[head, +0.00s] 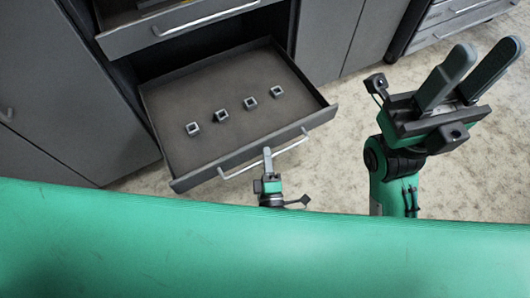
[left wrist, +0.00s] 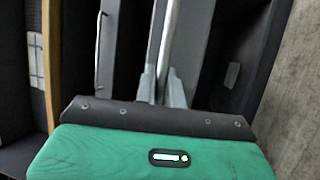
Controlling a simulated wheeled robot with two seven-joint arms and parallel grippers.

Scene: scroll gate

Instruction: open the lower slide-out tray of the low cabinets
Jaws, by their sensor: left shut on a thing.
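The lower slide-out tray (head: 165,105) is pulled well out of the low cabinet in the head view. Several small grey square blocks stand in a row on its floor. A silver bar handle (head: 290,147) runs along its front. My left gripper (head: 267,154) is at the middle of this handle, shut on it. The left wrist view shows the fingers (left wrist: 163,88) around the bar (left wrist: 169,45). My right gripper (head: 484,58) is raised at the right, open and empty, away from the cabinets.
An upper tray (head: 115,43) with its own handle sits out above the lower one at the top. Grey cabinet doors (head: 70,100) stand at the left and behind. Another drawer unit (head: 440,15) is at the top right. Pale floor (head: 335,180) lies clear right of the tray.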

